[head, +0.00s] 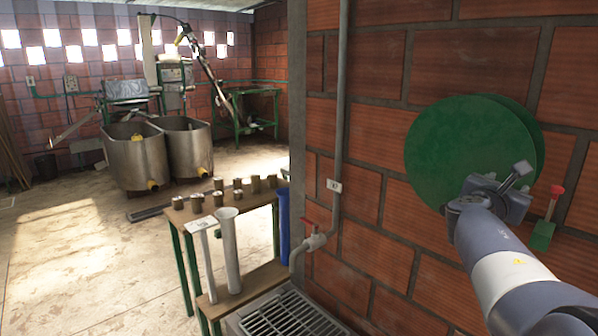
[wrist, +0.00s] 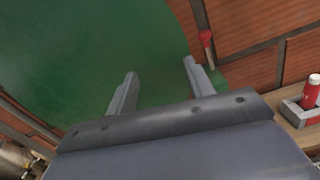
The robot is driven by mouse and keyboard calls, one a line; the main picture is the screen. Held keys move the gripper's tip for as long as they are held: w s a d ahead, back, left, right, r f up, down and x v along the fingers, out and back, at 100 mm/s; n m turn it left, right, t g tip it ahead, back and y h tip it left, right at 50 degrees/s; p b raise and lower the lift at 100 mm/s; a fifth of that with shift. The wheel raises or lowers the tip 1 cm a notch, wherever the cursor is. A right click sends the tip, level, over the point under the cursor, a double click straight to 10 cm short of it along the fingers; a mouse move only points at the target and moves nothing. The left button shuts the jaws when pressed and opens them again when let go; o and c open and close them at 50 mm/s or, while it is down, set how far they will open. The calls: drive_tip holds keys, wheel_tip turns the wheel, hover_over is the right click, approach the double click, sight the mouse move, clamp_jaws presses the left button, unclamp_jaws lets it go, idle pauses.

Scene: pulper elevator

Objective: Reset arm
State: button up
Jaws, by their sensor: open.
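My gripper (head: 522,171) is at the end of my arm on the right of the head view, in front of a large round green disc (head: 450,150) by the brick wall. In the wrist view my gripper (wrist: 160,80) is open, its two fingers apart with nothing between them. The green disc (wrist: 90,50) fills much of the view beyond the fingers. A lever with a red knob (head: 557,191) and a green base stands to the right of the disc. The lever also shows beyond the right finger in the wrist view (wrist: 206,45). I cannot tell whether the gripper touches the disc.
A bench (head: 190,212) with several small cups stands at the lower middle, near a pipe with a red-handled valve (head: 312,232) and a metal grate (head: 290,318). Metal tanks (head: 135,160) stand at the back left. The floor at left is clear. A red bottle (wrist: 311,92) sits right.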

drive_tip(key=shift+r+n+p, duration=0.9)
drive_tip(key=shift+r+p, duration=0.1)
drive_tip(key=shift+p, duration=0.4)
drive_tip(key=shift+f+b+v, duration=0.2)
drive_tip(key=shift+b+v, duration=0.25)
drive_tip(key=shift+v, duration=0.5)
drive_tip(key=shift+s, duration=0.1)
